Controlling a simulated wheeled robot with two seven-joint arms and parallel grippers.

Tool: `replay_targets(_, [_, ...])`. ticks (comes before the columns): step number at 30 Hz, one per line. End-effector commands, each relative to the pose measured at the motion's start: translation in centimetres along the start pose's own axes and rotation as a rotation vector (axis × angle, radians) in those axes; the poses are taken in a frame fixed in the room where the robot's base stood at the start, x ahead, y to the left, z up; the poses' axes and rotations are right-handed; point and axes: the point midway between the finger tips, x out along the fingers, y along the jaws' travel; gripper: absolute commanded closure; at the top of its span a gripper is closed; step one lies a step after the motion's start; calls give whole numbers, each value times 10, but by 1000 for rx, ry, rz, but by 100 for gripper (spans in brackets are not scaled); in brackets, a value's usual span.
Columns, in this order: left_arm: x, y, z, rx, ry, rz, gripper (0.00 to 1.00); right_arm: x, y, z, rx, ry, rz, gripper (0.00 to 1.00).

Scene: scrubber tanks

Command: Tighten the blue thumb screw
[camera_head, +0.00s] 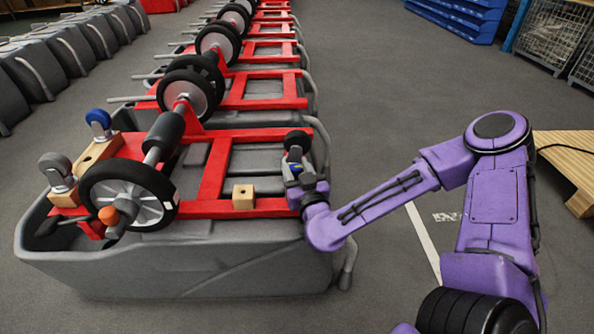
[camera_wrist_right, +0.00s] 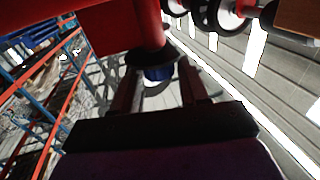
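In the right wrist view the blue thumb screw (camera_wrist_right: 158,73) hangs under a dark round collar at the lower end of a red post (camera_wrist_right: 146,28). My right gripper (camera_wrist_right: 160,88) points up at it with two dark fingers apart, one on each side. The fingers look clear of the screw, but contact is hard to judge. In the head view my right gripper (camera_head: 298,184) is at the right end of the nearest red frame (camera_head: 214,170), just below a dark caster wheel (camera_head: 297,141). The screw cannot be made out clearly there. My left gripper is not in view.
The red frame lies on a grey scrubber tank (camera_head: 180,262), with a black-tyred wheel (camera_head: 130,195) and a small wooden block (camera_head: 243,196) on it. More tanks run in a row behind. Open floor lies to the right, with a wooden pallet (camera_head: 572,160) at the edge.

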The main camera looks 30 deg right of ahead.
Motion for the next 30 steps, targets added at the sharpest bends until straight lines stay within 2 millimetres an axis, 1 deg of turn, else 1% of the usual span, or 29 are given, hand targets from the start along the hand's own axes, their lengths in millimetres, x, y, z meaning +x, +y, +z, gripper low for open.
replay_targets(5, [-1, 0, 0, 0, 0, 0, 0, -3, 0, 1, -1, -3, -1, 56])
replay_targets(7, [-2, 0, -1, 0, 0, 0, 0, -10, -1, 0, -1, -3, -3, 56])
replay_targets(8, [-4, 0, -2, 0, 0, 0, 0, -15, -1, 0, -2, -3, -3, 56])
replay_targets(11, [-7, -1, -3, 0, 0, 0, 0, -39, -1, -1, -1, -4, -6, 56])
replay_targets(12, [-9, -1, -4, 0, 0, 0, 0, -51, -1, -1, -3, -5, -7, 56])
replay_targets(13, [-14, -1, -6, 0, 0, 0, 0, -59, -1, -4, -2, -5, -6, 56])
replay_targets(14, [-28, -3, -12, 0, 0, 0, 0, -62, -1, -10, -11, -6, -4, 56])
replay_targets(15, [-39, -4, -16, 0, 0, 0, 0, -68, -1, -11, -14, -7, -4, 56])
replay_targets(17, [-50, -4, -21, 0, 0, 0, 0, -78, -1, -10, -9, -9, -7, 56])
replay_targets(21, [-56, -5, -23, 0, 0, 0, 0, -95, -1, -4, -5, -1, -4, 56])
replay_targets(24, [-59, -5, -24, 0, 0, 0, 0, -102, 0, -2, -3, -1, -3, 56])
replay_targets(30, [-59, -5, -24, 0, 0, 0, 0, -106, 0, 1, 0, -2, 0, 56])
